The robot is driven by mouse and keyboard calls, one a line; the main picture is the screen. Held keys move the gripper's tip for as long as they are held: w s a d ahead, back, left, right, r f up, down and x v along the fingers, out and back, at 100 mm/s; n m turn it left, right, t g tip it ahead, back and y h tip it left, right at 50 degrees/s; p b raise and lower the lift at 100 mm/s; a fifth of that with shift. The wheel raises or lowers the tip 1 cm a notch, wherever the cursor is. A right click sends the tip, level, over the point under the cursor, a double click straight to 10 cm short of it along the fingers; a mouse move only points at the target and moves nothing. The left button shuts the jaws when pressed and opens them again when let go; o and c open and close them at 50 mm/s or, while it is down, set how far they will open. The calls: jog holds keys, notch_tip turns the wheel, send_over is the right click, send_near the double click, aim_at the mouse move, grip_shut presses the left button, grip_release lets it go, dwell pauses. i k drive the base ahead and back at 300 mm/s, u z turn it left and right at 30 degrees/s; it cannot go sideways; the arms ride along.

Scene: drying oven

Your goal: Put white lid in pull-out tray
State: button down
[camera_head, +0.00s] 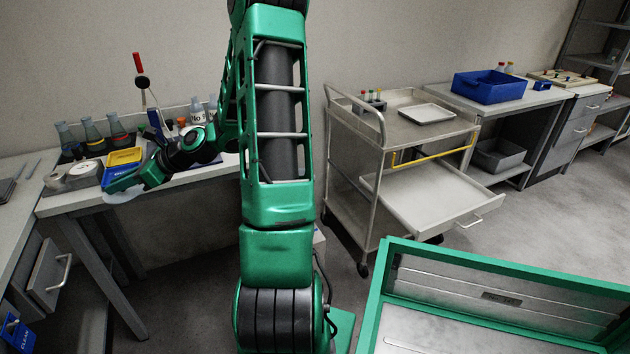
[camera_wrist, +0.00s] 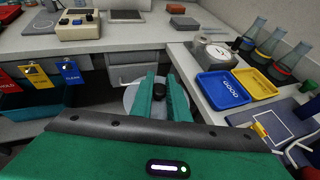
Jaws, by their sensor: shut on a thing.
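The white lid (camera_head: 122,197) is a pale disc with a dark knob. My gripper (camera_head: 118,185) is shut on it, off the front edge of the left bench. In the wrist view the green fingers of my gripper (camera_wrist: 161,92) close on the black knob, and the rim of the white lid (camera_wrist: 130,98) shows beside them. The fingers hide much of the disc. The pull-out tray (camera_head: 430,190) is the light, shallow drawer low on the metal cart, standing open and empty. It is far to the right of my gripper.
The left bench (camera_head: 195,175) bears a yellow tray (camera_head: 124,157), a blue tray (camera_wrist: 222,90) and flasks. The cart (camera_head: 400,120) carries a small tray and vials on top. A green-framed open box (camera_head: 490,290) is at the lower right. Floor shows between bench and cart.

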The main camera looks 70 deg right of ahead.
aim_at(443, 203)
jog(key=i, duration=1.05)
jog(key=z, duration=2.75)
jog(key=i, duration=0.65)
jog(key=z, duration=0.15)
